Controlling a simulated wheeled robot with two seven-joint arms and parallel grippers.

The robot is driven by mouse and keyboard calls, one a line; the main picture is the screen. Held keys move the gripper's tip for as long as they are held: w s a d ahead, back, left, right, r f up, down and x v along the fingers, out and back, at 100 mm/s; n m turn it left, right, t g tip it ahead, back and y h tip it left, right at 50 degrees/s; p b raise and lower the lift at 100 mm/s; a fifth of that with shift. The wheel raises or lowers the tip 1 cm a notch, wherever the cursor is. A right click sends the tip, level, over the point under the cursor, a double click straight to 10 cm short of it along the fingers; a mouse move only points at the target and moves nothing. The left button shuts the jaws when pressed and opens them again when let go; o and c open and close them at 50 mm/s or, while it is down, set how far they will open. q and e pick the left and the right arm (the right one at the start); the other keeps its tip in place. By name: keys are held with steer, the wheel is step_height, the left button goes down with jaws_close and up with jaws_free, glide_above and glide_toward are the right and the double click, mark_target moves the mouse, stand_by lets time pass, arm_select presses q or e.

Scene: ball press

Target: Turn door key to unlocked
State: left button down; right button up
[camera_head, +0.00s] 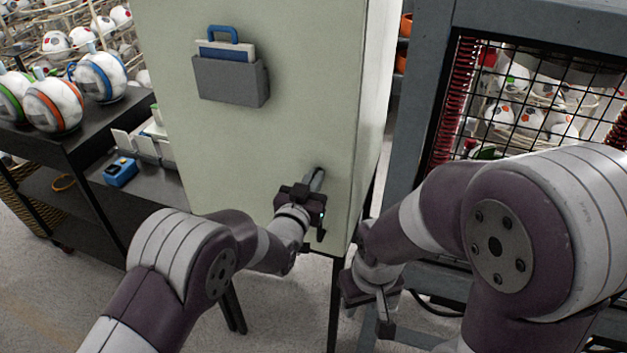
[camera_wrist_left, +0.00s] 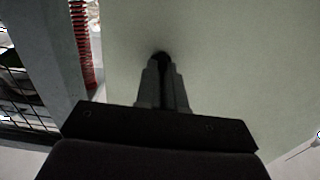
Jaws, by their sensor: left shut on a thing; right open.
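The pale green cabinet (camera_head: 270,130) stands in the middle of the head view, with its door face towards me. My left gripper (camera_head: 316,180) is at the lower right of this face, its fingers shut on a small dark part at the door. In the left wrist view, the left gripper's fingers (camera_wrist_left: 162,82) meet at a dark round spot (camera_wrist_left: 161,55) on the door, which I take to be the key. The fingers hide most of it, so I cannot tell how it is turned. My right gripper (camera_head: 384,312) is open and empty, low in front of the grey frame.
A grey holder (camera_head: 230,82) with a blue-handled item is fixed to the door. A dark shelf (camera_head: 75,140) with several striped balls stands at left. A grey frame with black mesh (camera_head: 540,90) stands at right, close to my right arm.

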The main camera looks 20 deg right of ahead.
arm_select(q)
steer(key=shift+w+a+f+n+b, duration=0.1)
steer(key=shift+a+f+n+b, duration=0.05)
steer(key=shift+n+b, duration=4.95)
steer(key=shift+w+a+f+n+b, duration=0.1)
steer(key=shift+n+b, duration=3.8)
steer(key=shift+b, duration=2.25)
steer(key=c, duration=1.2)
jaws_free()
steer(key=shift+c, duration=0.2)
steer(key=shift+s, duration=0.1)
